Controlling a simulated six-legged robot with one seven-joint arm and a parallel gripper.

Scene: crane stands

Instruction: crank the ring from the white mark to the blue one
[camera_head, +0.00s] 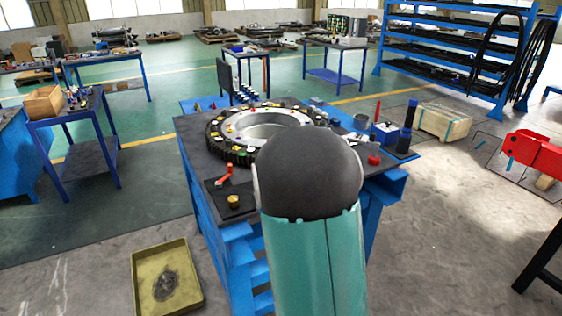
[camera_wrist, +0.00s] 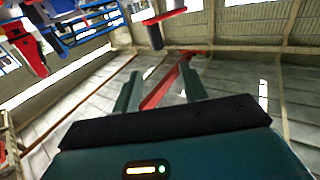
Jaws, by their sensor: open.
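The ring (camera_head: 216,143) is a dark toothed ring with a pale inner wall, lying flat on a dark-topped blue stand (camera_head: 190,140). Several small coloured spots sit on its top, some pale and yellow; I cannot tell the white and blue marks apart surely. A red crank handle (camera_head: 226,172) stands at the table's near left corner, beside a brass knob (camera_head: 234,201). My arm hides the ring's near right part. My gripper (camera_wrist: 160,74) shows in the wrist view with its two fingers apart and nothing held, pointing toward the roof, away from the crank.
A dark blue cylinder (camera_head: 407,130) and small red parts stand on the table's right side. A yellowish tray (camera_head: 140,283) lies on the floor at front left. A wooden crate (camera_head: 443,122) and red machine (camera_head: 535,152) stand at right.

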